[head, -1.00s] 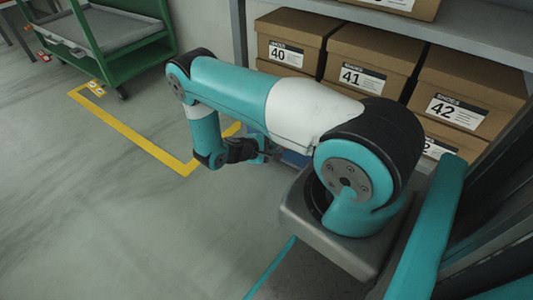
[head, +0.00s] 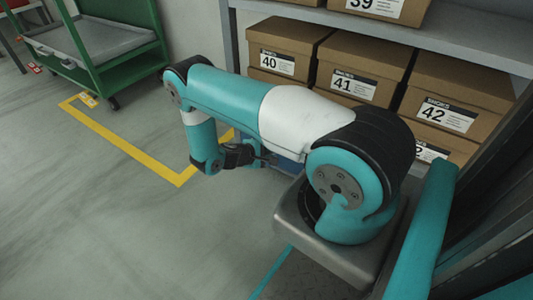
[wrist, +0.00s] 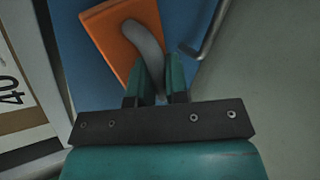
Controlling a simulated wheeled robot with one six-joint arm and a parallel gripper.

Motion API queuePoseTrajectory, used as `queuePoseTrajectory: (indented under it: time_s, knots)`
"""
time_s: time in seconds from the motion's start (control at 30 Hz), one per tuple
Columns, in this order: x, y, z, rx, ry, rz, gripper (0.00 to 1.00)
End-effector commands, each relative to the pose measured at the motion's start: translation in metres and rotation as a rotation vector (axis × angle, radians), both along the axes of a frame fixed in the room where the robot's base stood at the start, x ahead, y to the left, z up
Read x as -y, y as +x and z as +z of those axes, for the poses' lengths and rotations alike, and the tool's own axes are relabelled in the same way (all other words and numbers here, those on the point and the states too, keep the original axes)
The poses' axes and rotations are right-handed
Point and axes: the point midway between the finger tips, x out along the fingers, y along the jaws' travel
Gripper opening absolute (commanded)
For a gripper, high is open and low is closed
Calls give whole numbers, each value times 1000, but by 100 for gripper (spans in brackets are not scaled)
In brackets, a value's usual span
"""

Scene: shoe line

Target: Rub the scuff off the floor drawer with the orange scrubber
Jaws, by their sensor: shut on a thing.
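In the wrist view, my gripper (wrist: 156,76) is shut on the grey curved handle of the orange scrubber (wrist: 112,30). The scrubber's orange block lies beyond the fingertips, over the blue front of the floor drawer (wrist: 75,50). I cannot tell whether the block touches the drawer. A grey bar handle (wrist: 211,32) shows on the drawer's right side. In the head view, my arm mostly hides the gripper and the scrubber, and only a little blue of the drawer (head: 289,158) shows. I see no scuff; it may be under the scrubber.
Cardboard shoe boxes (head: 289,50) marked 40, 41 and 42 fill the rack beside my arm. A grey upright (head: 228,45) stands at the rack's left end. A green cart (head: 110,68) stands at the back left. The floor with its yellow line (head: 130,149) is clear.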

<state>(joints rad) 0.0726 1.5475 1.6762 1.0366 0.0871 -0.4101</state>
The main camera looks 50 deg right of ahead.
Motion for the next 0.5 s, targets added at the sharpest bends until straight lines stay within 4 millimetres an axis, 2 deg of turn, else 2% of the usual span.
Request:
queuePoseTrajectory:
  time_s: [0.5]
  knots:
    - [11,1,0,1,-1,-2,0]
